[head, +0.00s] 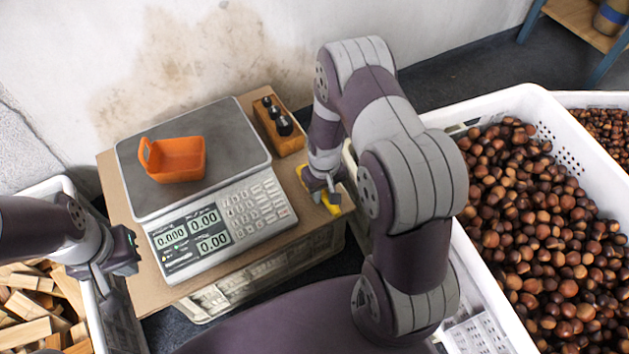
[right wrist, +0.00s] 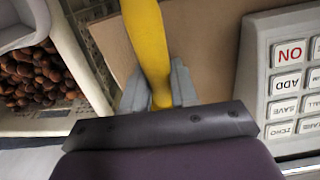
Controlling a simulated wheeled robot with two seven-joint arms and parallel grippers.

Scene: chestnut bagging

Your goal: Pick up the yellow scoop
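The yellow scoop (head: 334,205) is at the right end of the cardboard-topped stand, right of the scale, partly hidden by my right gripper (head: 322,192). In the right wrist view its yellow handle (right wrist: 149,40) runs between the two grey fingers of the right gripper (right wrist: 160,92). The fingers sit against both sides of the handle. I cannot tell whether the scoop is clear of the cardboard. My left gripper (head: 118,262) hangs left of the scale, apart from the scoop; its opening is not clear.
A scale (head: 215,232) bears an orange basket (head: 178,160). A wooden box (head: 277,128) with dark-topped items stands behind the scoop. A white crate (head: 545,105) of chestnuts is at right. A crate of wood pieces (head: 35,300) is at left.

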